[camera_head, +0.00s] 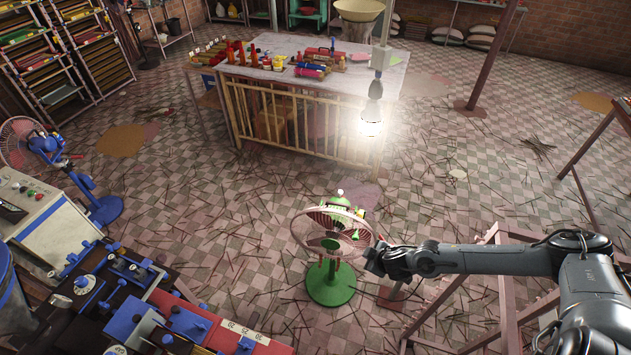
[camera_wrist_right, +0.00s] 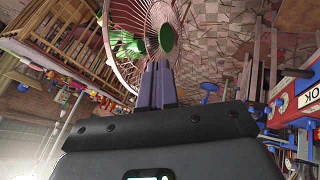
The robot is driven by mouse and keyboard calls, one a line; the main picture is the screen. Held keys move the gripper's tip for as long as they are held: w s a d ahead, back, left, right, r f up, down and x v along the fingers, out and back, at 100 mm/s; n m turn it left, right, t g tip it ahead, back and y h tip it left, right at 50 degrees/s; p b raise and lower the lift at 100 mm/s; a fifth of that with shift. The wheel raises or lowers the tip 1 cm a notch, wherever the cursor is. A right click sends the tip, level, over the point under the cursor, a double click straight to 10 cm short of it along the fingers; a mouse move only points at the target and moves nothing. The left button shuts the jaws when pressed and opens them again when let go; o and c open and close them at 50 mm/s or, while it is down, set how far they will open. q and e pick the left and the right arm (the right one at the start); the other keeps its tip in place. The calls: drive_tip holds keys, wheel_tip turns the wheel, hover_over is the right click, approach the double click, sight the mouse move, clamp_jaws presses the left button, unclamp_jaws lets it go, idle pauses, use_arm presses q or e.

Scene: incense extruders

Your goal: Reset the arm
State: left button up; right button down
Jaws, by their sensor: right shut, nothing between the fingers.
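My right arm (camera_head: 480,262) reaches in from the right in the head view. Its gripper (camera_head: 372,262) is at the right edge of a green-based fan (camera_head: 331,285) with a pinkish wire cage. I cannot tell from the head view whether it touches the cage. In the right wrist view the two purple-grey fingers (camera_wrist_right: 157,82) are together with nothing between them. The fan's cage and green hub (camera_wrist_right: 165,37) show just beyond the fingertips. My left arm and gripper are not in view.
A blue machine with levers (camera_head: 120,290) and a white control cabinet (camera_head: 45,215) stand at the left. A rusty metal frame (camera_head: 505,305) is below my right arm. A table with colourful packages (camera_head: 300,85) stands at the back. The stick-strewn floor between is mostly open.

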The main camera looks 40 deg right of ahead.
drive_tip(key=s+a+r+y+p, duration=0.1)
drive_tip(key=s+a+r+p, duration=0.1)
drive_tip(key=a, duration=1.1)
drive_tip(key=s+a+r+m+g+y+p, duration=0.1)
drive_tip(key=s+a+r+p, duration=0.1)
drive_tip(key=s+a+r, duration=0.3)
drive_tip(key=s+a+r+m+g+y+p, duration=0.1)
drive_tip(key=s+a+r, duration=0.4)
drive_tip(key=r, duration=0.6)
drive_tip(key=shift+s+a+r+g+p, duration=0.4)
drive_tip(key=shift+a+g+p, duration=0.2)
drive_tip(key=shift+a+p, duration=0.6)
drive_tip(key=shift+d, duration=0.1)
